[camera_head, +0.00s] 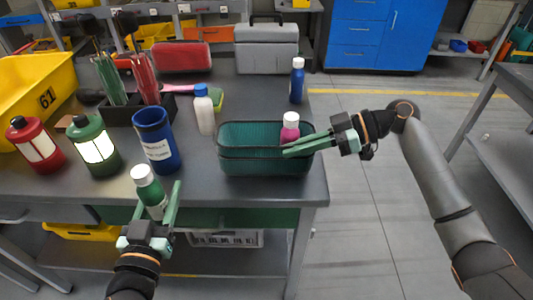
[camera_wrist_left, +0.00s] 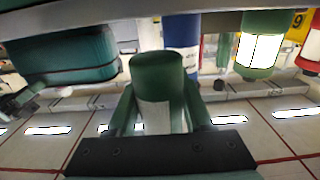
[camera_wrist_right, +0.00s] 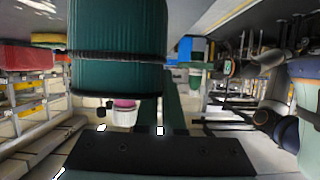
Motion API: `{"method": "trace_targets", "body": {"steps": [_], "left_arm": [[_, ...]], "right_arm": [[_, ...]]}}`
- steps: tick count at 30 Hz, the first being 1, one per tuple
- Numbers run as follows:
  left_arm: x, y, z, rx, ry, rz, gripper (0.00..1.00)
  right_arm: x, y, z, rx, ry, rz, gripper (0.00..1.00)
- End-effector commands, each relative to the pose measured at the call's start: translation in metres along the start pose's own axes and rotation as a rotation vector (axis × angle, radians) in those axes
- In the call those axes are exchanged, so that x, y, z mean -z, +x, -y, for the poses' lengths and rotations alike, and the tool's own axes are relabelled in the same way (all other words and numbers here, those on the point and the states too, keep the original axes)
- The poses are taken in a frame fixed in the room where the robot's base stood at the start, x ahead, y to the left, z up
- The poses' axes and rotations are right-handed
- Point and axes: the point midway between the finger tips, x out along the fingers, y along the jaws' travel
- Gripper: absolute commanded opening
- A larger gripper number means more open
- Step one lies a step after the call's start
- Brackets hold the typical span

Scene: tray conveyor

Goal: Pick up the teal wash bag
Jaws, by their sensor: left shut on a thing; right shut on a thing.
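The teal wash bag (camera_head: 236,163) stands open on the grey table near its right edge; it is large in the right wrist view (camera_wrist_right: 118,35). A pink bottle with a white cap (camera_head: 291,120) pokes out of it. My right gripper (camera_head: 290,150) reaches in from the right and is shut at the bag's right end, on its wall as far as I can see; one finger is hidden in the right wrist view. My left gripper (camera_head: 160,193) is shut around a green bottle with a white cap and white label (camera_head: 147,185), at the table's front edge; it fills the left wrist view's middle (camera_wrist_left: 157,80).
Behind the bag stand a white bottle with a blue cap (camera_head: 204,112) and a blue bottle (camera_head: 297,82). A grey toolbox (camera_head: 267,48) is at the back. Open floor lies right of the table.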

Motion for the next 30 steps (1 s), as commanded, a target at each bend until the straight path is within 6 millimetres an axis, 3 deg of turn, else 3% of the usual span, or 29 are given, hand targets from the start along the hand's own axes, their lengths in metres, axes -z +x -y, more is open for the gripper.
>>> {"method": "trace_targets", "body": {"steps": [10, 18, 23, 28, 30], "left_arm": [[0.0, 0.0, 0.0, 0.0, 0.0, -0.001, 0.0], [0.0, 0.0, 0.0, 0.0, 0.0, -0.001, 0.0], [0.003, 0.0, 0.0, 0.0, 0.0, -0.001, 0.0], [0.005, 0.0, 0.0, 0.0, 0.0, -0.001, 0.0], [0.004, 0.0, 0.0, 0.0, 0.0, -0.001, 0.0]], "right_arm": [[0.004, -0.001, 0.001, 0.003, 0.0, 0.0, 0.0], [0.033, -0.013, 0.003, 0.002, -0.007, -0.001, 0.0], [0.055, -0.019, 0.024, 0.0, -0.01, -0.001, 0.0], [0.091, -0.03, 0.058, 0.0, -0.012, -0.001, 0.0], [0.093, -0.03, 0.073, 0.0, -0.008, 0.0, 0.0]]}}
